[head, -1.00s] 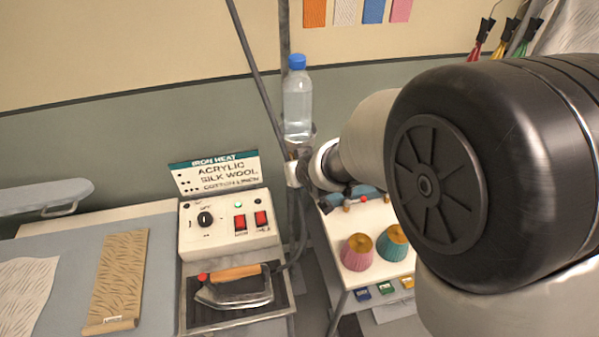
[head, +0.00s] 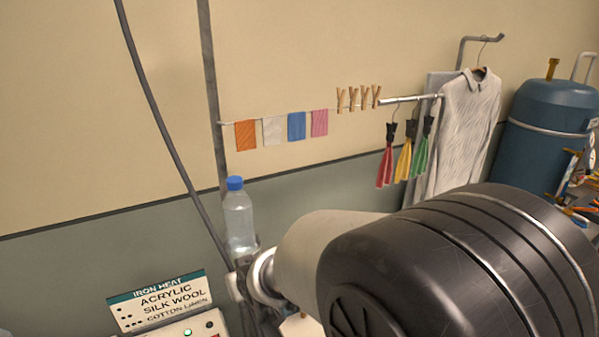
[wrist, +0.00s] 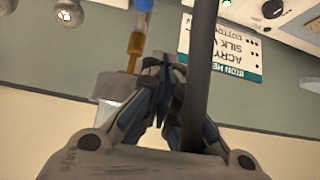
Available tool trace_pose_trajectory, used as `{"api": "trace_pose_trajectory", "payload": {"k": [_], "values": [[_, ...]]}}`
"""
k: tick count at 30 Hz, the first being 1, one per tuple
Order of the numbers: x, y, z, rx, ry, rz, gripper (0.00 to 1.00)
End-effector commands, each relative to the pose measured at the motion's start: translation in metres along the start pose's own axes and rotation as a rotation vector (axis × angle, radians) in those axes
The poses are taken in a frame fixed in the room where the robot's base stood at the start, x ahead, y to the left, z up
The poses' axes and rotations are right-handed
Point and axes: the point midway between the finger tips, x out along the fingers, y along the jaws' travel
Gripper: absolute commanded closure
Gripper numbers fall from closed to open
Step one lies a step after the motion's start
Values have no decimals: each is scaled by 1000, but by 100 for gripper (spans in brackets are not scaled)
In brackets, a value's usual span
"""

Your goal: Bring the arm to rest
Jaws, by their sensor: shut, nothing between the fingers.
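My gripper (wrist: 168,68) is at the centre of the wrist view. Its two dark fingers are together with nothing held between them. A dark upright cable or pole (wrist: 201,60) passes close to the fingers; I cannot tell whether they touch. In the head view my arm fills the lower right and middle, and its end reaches down beside the water bottle. The fingers are not clear there.
A blue-capped bottle (head: 238,220) stands near my wrist. The iron-heat sign (head: 160,298) is lower left. Cloth swatches (head: 297,126) hang on the wall.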

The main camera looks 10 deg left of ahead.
Motion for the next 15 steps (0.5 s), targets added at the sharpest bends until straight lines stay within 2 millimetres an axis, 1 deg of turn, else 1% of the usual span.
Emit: {"api": "trace_pose_trajectory", "payload": {"k": [1,2,5,6,8,9,11,12,14,15], "values": [[-10,16,3,19,-3,23,100],[-19,26,7,32,-13,39,100],[-56,66,29,87,-53,103,100],[-74,81,42,115,-73,130,100],[-101,101,64,157,-107,168,100],[-118,112,80,184,-128,191,100],[-144,125,106,227,-159,223,100],[-160,131,125,257,-180,242,100],[-184,137,154,300,-212,269,100],[-198,139,174,329,-231,285,100]]}}
